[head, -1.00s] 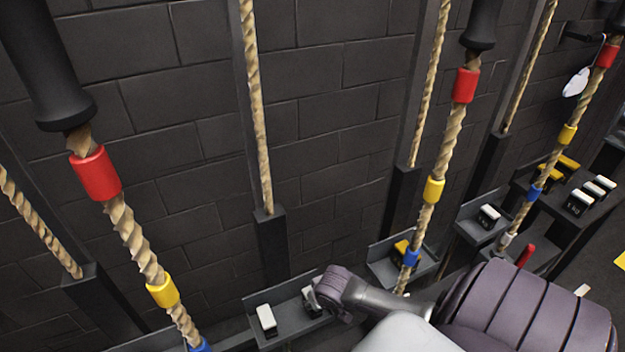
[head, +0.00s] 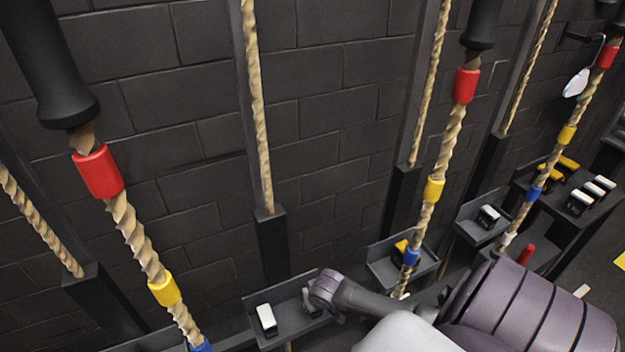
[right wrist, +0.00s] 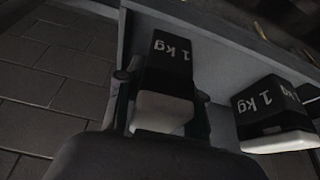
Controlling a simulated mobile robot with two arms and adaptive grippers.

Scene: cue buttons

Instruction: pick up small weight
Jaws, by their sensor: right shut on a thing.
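A small 1 kg weight (right wrist: 168,75), black with a white part, sits between the fingers of my right gripper (right wrist: 163,90) in the right wrist view. The gripper is shut on it. In the head view, my right gripper (head: 312,300) is over the right end of a small dark tray, and its wrist hides most of this weight. A second 1 kg weight (right wrist: 268,108) stands beside it, apart from the fingers. It also shows in the head view (head: 266,319) at the tray's left. My left gripper is not in view.
The dark tray (head: 286,322) is low against a block wall. Thick ropes with red, yellow and blue bands hang in front, one left (head: 125,225) and one near my right arm (head: 446,150). More trays with weights (head: 488,217) are to the right.

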